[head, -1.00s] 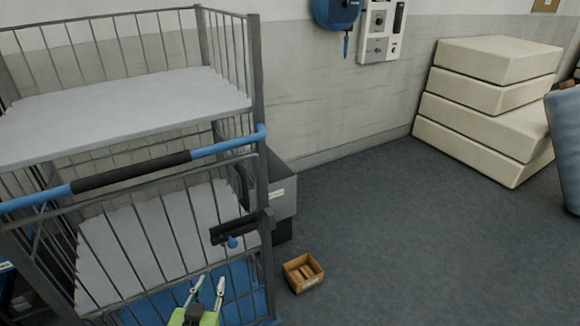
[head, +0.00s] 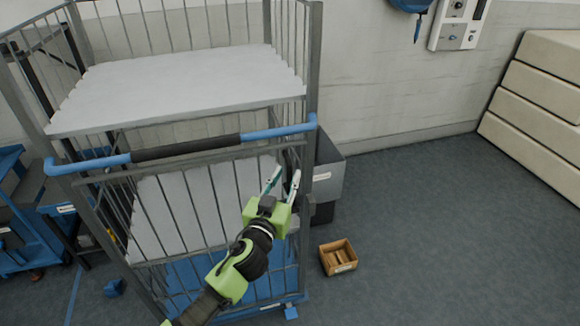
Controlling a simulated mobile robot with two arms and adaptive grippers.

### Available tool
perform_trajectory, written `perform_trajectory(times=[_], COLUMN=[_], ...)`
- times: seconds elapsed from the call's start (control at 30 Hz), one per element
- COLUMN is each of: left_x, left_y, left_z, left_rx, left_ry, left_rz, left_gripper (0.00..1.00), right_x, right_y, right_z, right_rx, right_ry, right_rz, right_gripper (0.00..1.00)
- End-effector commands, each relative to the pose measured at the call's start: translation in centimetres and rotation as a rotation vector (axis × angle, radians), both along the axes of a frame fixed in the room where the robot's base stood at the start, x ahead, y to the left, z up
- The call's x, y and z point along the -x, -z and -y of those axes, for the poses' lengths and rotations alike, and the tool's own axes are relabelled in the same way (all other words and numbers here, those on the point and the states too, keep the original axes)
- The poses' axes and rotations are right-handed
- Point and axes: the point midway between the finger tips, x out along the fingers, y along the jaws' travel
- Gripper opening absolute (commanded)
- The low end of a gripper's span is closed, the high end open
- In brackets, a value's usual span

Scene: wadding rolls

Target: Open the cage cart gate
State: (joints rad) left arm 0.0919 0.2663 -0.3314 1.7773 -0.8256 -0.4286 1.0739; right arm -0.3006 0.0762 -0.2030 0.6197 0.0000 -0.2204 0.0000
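The cage cart (head: 313,90) is a grey wire cage with a blue push bar (head: 285,130) and a black grip (head: 185,147) across its front. Its barred front gate (head: 105,222) stands below the push bar and looks closed. My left gripper (head: 281,182) is in front of the gate's right edge, with its two pale fingers apart and nothing seen between them. The latch at that edge is hidden behind my gripper, and I cannot tell whether the fingers touch it. My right gripper is not in view.
White wadding (head: 180,88) lies on the cart's shelf. A small wooden box (head: 338,258) is on the floor to the right, and a grey bin (head: 328,165) stands behind the cart. A blue trolley (head: 25,225) is at left. Cream blocks (head: 540,110) stand at the far right.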

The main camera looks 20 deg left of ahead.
Motion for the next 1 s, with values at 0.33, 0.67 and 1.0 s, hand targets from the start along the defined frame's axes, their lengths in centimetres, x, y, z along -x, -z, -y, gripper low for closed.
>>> perform_trajectory(times=[0.33, 0.67, 1.0], left_x=[-3.3, -3.5, -3.4], left_y=[0.0, 0.0, 0.1], left_z=[0.0, 0.0, 0.0], left_rx=[0.0, 0.0, 0.0], left_ry=[0.0, 0.0, 0.001], left_rz=[0.0, 0.0, -0.001], left_gripper=[0.27, 0.19, 0.0], right_x=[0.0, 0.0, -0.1], right_y=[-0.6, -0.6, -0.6], right_z=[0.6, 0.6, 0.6], right_rx=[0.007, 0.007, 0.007], right_ry=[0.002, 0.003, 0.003], right_rz=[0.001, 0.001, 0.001], right_gripper=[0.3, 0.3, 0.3])
